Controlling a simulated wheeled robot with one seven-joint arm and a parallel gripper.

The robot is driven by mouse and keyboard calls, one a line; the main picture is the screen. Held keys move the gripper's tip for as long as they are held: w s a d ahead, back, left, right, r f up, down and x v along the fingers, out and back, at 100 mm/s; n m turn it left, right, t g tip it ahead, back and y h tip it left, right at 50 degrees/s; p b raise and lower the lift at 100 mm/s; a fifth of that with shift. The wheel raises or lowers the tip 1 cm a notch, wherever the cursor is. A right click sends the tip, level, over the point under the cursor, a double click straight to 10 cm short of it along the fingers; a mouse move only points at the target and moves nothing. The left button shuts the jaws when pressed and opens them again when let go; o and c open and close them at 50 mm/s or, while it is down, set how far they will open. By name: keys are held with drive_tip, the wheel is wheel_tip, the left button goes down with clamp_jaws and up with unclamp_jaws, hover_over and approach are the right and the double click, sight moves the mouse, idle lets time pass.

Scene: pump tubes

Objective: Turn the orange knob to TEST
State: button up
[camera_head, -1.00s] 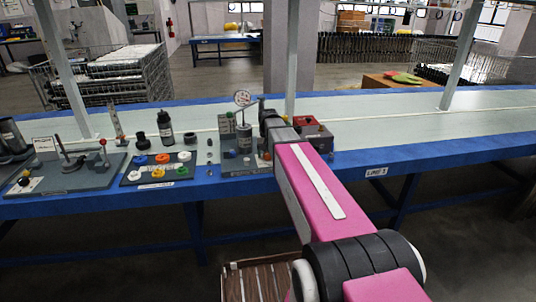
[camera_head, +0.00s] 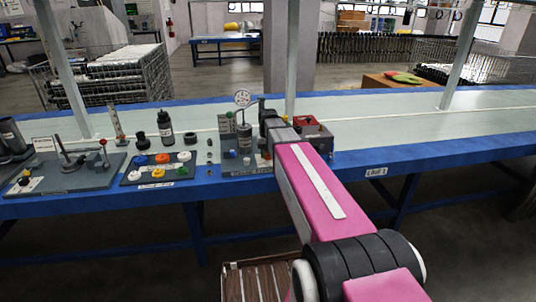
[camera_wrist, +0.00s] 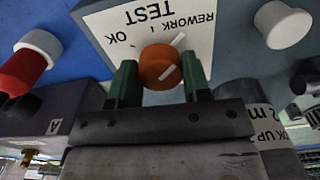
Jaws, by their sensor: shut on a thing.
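The orange knob (camera_wrist: 160,67) shows in the wrist view on a white label plate (camera_wrist: 203,47) with TEST, OK and REWORK printed upside down in this view. A white mark at its upper right lies on the REWORK side of TEST; another white mark shows at its lower edge. My gripper (camera_wrist: 158,64) has its two green fingers on either side of the knob and is shut on it. In the head view my pink arm (camera_head: 312,190) reaches to the bench, and it hides the knob and my fingertips.
In the wrist view a red and white cylinder (camera_wrist: 27,68) is at left and a white round knob (camera_wrist: 283,25) at upper right. In the head view a board with coloured rings (camera_head: 130,180), a black bottle (camera_head: 165,130) and a round gauge (camera_head: 242,97) stand left of my arm.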

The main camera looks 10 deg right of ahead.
drive_tip(key=n, duration=0.5)
drive_tip(key=shift+n, duration=2.2)
drive_tip(key=o, duration=0.9)
drive_tip(key=shift+r, duration=0.1)
wheel_tip(320, 180, up, 11)
drive_tip(key=shift+f, duration=0.15)
